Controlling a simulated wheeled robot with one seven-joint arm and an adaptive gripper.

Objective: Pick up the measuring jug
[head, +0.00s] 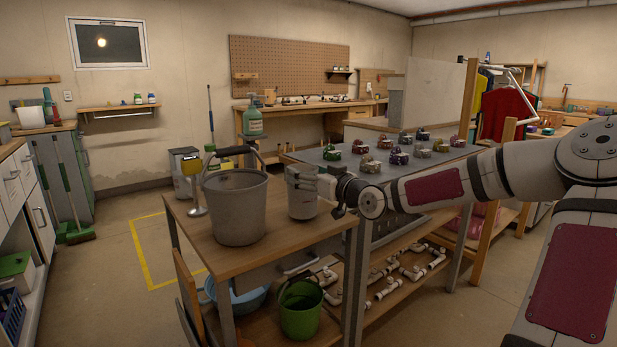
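The measuring jug (301,208) is a pale grey, cup-shaped vessel. It appears upright at the right end of the wooden bench top (272,256), just right of a large grey bucket (236,212). My gripper (313,184) reaches in from the right, level with the jug's upper half, and overlaps its right side. The fingers are small and blend with the jug's grey, so I cannot tell whether they are open around it or shut on it. The jug's right side is partly hidden by my gripper.
A metal stand with a yellow part (193,180) is left of the bucket. Below are a green bucket (300,308) and white pipe fittings (388,284). Behind, a grey table (318,156) holds several small coloured objects.

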